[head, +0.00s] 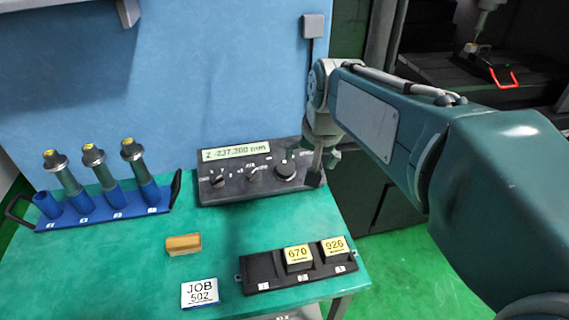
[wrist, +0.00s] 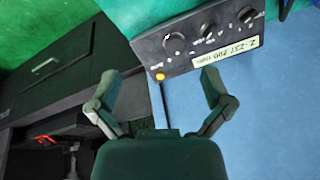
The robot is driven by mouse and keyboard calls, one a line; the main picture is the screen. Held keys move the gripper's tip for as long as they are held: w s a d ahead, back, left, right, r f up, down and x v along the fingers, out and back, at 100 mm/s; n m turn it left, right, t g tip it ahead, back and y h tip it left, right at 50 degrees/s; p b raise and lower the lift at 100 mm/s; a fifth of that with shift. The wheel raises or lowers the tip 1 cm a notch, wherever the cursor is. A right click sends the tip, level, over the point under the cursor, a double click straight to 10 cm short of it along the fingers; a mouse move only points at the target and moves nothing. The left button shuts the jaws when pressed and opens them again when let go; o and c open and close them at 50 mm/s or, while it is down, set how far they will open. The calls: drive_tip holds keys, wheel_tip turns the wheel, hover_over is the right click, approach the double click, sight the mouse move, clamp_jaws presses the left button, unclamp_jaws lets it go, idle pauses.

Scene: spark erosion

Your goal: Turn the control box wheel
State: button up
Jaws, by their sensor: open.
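The dark control box (head: 225,190) stands at the back of the green table, with a display reading about Z -237.300 mm. Its round wheel (head: 286,171) is the rightmost and largest of its knobs. My gripper (head: 321,163) is at the box's right end, close beside the wheel. In the wrist view the box (wrist: 203,57) appears upside down, and the wheel (wrist: 174,43) lies beyond the open, empty fingers (wrist: 160,88). The fingers look apart from the wheel. An orange button (wrist: 160,76) shows near the box's corner.
A blue rack (head: 105,220) with several tool holders stands at left. A wooden block (head: 183,244), a JOB 502 card (head: 200,293) and a black tray (head: 262,271) with blocks 670 and 926 lie in front. The blue wall (head: 220,80) rises behind the box.

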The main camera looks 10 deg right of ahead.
drive_tip(key=w+f+m+g, duration=0.1)
drive_tip(key=w+f+m, duration=0.15)
drive_tip(key=w, duration=0.65)
drive_tip(key=m+g+y, duration=0.1)
drive_tip(key=m, duration=0.1)
approach(286, 166)
drive_tip(key=x, duration=1)
drive_tip(key=shift+w+f, duration=0.15)
drive_tip(key=shift+f, duration=0.2)
drive_tip(key=c, duration=1)
